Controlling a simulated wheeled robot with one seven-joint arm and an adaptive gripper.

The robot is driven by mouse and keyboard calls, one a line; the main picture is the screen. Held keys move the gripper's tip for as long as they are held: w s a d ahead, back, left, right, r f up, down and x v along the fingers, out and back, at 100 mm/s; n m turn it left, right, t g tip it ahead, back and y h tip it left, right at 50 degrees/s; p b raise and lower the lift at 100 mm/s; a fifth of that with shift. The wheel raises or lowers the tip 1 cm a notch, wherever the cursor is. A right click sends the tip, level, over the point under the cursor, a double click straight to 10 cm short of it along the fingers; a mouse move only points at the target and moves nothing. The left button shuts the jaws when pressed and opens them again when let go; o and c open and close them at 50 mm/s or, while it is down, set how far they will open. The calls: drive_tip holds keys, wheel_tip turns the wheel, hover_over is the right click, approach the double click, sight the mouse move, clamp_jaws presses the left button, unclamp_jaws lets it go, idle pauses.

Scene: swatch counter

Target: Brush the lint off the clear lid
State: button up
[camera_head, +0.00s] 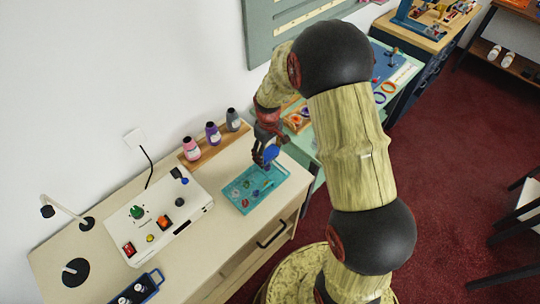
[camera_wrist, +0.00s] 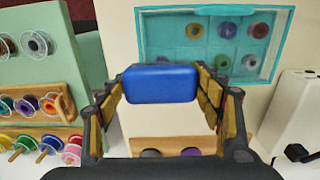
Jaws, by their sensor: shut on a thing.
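A teal case with a clear lid (camera_head: 240,206) lies flat on the counter. Several coloured round pieces show through the lid, and it also appears at the top of the wrist view (camera_wrist: 150,46). I cannot make out lint at this size. My gripper (camera_head: 266,158) is shut on a blue block (camera_wrist: 162,84), possibly the brush. The block's smooth face is toward the wrist camera, and its underside is hidden. In the head view the blue block (camera_head: 270,153) is over the far edge of the case; whether it touches the lid, I cannot tell.
A white box with buttons and knobs (camera_head: 190,214) stands left of the case. Several bottles (camera_head: 213,134) stand on a wooden board behind. A desk lamp (camera_head: 66,212) and a dark blue caddy (camera_head: 147,282) are farther left. Spools (camera_wrist: 36,43) show beside the case.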

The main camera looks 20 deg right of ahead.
drive_tip(key=shift+w+d+r, duration=0.1)
drive_tip(key=shift+w+r, duration=0.05)
drive_tip(key=shift+r, duration=0.4)
drive_tip(key=shift+r+p, duration=1.2)
drive_tip(key=shift+r, duration=0.45)
